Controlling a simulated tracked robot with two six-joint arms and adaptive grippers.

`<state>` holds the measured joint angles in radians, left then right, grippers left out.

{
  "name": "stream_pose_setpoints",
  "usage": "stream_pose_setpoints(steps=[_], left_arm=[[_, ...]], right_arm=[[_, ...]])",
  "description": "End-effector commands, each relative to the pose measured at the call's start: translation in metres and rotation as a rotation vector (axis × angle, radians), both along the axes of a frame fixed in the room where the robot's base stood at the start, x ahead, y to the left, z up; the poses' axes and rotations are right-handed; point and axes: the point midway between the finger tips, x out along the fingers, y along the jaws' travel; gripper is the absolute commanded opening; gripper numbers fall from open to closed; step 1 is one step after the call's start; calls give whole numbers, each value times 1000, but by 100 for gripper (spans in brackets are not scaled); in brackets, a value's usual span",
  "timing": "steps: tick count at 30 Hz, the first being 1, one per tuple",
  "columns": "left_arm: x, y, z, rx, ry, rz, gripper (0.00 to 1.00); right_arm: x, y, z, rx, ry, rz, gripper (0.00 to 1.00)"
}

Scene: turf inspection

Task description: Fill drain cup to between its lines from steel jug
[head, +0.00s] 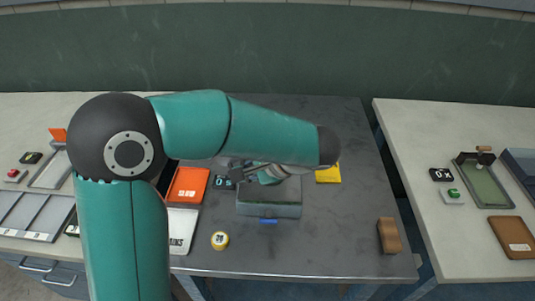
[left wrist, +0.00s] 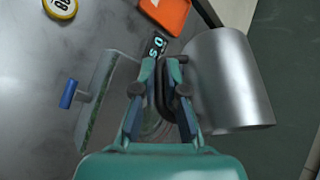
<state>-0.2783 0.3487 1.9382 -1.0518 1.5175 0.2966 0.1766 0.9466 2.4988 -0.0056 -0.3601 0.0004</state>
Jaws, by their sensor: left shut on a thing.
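My left gripper (head: 266,174) reaches over the middle of the dark bench, partly hidden by my own arm. In the left wrist view my left gripper (left wrist: 168,68) is shut on the dark handle of the steel jug (left wrist: 232,80). The jug is a plain grey cylinder on the right of that view; its inside does not show. A clear box-shaped vessel (head: 268,210), likely the drain cup, stands just in front of the gripper with a blue tap at its front. It also shows in the left wrist view (left wrist: 98,110), partly behind the fingers. Its lines and liquid level cannot be made out.
A black digital display (head: 224,182) and an orange tray (head: 188,184) lie left of the vessel. A round yellow dial (head: 219,240) is in front left, a brown block (head: 390,235) at right. A yellow pad (head: 328,174) lies behind. The bench's front right is mostly clear.

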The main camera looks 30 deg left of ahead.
Motion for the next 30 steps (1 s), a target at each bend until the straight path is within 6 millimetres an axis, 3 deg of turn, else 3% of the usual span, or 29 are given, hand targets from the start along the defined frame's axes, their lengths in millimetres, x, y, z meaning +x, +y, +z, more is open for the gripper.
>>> stream_pose_setpoints(steps=[30], left_arm=[[-3,7,5,89,44,12,0]], right_arm=[[0,0,5,0,0,0,40]])
